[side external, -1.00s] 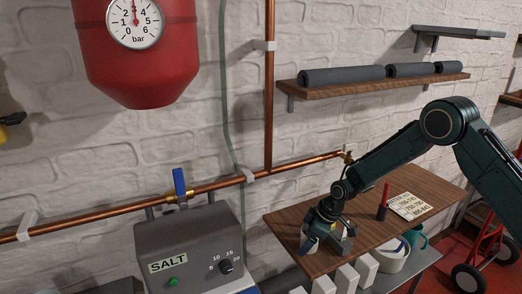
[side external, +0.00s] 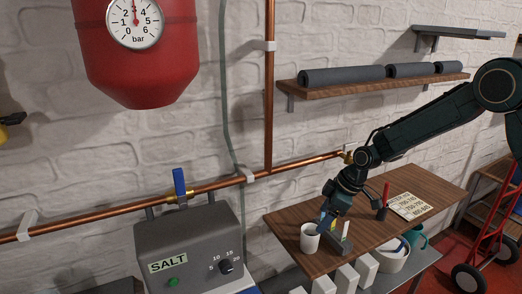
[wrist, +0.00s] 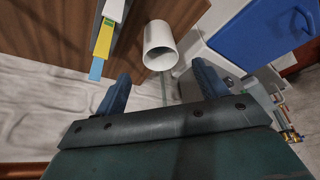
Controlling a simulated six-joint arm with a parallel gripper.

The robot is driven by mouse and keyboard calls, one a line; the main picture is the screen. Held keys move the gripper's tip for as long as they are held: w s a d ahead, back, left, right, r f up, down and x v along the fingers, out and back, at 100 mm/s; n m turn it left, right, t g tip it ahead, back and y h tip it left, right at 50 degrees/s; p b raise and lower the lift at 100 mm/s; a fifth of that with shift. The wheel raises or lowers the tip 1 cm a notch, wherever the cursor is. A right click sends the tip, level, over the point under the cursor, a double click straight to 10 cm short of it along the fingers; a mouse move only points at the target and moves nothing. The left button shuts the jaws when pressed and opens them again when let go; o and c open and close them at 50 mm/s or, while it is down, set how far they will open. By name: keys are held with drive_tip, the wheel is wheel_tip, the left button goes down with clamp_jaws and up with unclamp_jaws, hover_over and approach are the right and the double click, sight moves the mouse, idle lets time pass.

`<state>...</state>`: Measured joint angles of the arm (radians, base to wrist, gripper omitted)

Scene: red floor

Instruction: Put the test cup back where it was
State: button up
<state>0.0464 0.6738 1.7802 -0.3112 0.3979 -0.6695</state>
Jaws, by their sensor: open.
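The white test cup (side external: 310,239) stands upright on the wooden shelf near its left end. It also shows in the wrist view (wrist: 159,52), at the top centre, just beyond the fingertips. My gripper (side external: 327,219) is above and to the right of the cup in the side view. In the wrist view its blue fingers (wrist: 163,84) are spread apart with nothing held between them. The cup looks clear of both fingers.
A small holder (side external: 341,245) with upright strips stands just right of the cup. The grey SALT unit (side external: 190,247) is left of the shelf.

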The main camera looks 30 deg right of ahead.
drive_tip(key=shift+s+d+r, duration=0.2)
drive_tip(key=shift+r, duration=0.4)
drive_tip(key=s+d+r+m+t+h, duration=0.15)
drive_tip(key=s+r+m, duration=0.25)
drive_tip(key=s+r, duration=1.2)
drive_tip(key=s+d+r+m+h, duration=0.1)
drive_tip(key=s+r+m, duration=0.1)
drive_tip(key=s, duration=0.7)
drive_tip(key=s+d+r+m, duration=0.2)
drive_tip(key=s+r+m, duration=0.1)
drive_tip(key=s, duration=0.6)
drive_tip(key=shift+s+t+h, duration=0.2)
drive_tip(key=shift+t+h, duration=0.15)
drive_tip(key=shift+t, duration=0.1)
drive_tip(key=shift+d, duration=0.1)
